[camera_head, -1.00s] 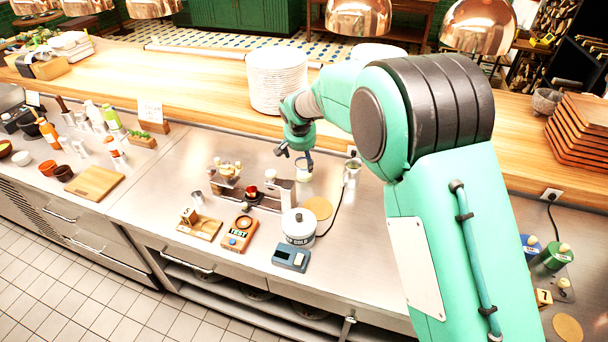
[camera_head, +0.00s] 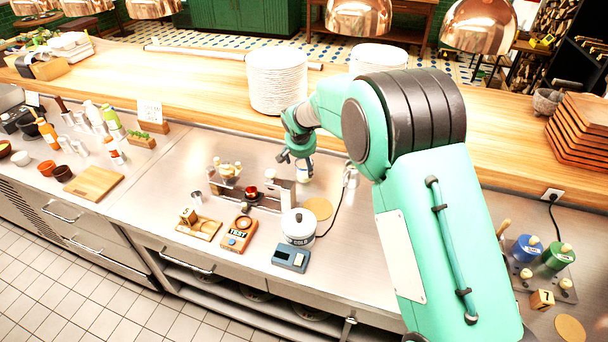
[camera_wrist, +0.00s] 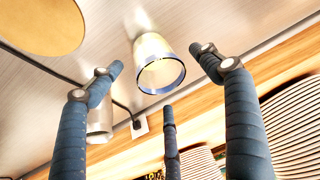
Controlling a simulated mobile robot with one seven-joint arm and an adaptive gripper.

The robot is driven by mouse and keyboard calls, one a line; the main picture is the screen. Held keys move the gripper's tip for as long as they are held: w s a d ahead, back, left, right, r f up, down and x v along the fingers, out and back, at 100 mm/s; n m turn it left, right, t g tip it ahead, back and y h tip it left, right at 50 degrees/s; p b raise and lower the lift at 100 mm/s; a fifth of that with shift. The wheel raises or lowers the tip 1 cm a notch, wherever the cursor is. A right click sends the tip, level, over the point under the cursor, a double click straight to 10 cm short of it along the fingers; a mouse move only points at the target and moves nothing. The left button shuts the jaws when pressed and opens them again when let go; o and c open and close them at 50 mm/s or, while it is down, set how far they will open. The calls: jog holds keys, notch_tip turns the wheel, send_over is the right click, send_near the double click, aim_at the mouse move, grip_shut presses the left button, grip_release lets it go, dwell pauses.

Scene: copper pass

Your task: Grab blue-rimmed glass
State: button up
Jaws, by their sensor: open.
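The blue-rimmed glass (camera_wrist: 160,66) stands on the steel counter in the wrist view, its open blue rim facing the camera. In the head view the glass (camera_head: 305,172) shows just below my gripper (camera_head: 298,160), partly covered by it. In the wrist view my gripper (camera_wrist: 158,82) is open, with two fingers on the left and right of the glass and a third finger below it. The fingertips are apart from the glass. A metal cup (camera_wrist: 100,122) is partly hidden behind the left finger in the wrist view.
A round cork-coloured mat (camera_head: 319,208), a pot labelled COLD (camera_head: 298,229) and a metal cup (camera_head: 350,175) stand near the glass. A cable runs beside them. Stacked white plates (camera_head: 277,82) stand on the wooden ledge behind.

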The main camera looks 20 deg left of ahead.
aim_at(304, 165)
jog(key=shift+x, duration=1.75)
jog(key=c, duration=1.4)
jog(key=shift+r, duration=0.3)
jog(key=shift+r+p, duration=0.55)
jog(key=shift+r, duration=4.1)
jog(key=shift+r, duration=0.1)
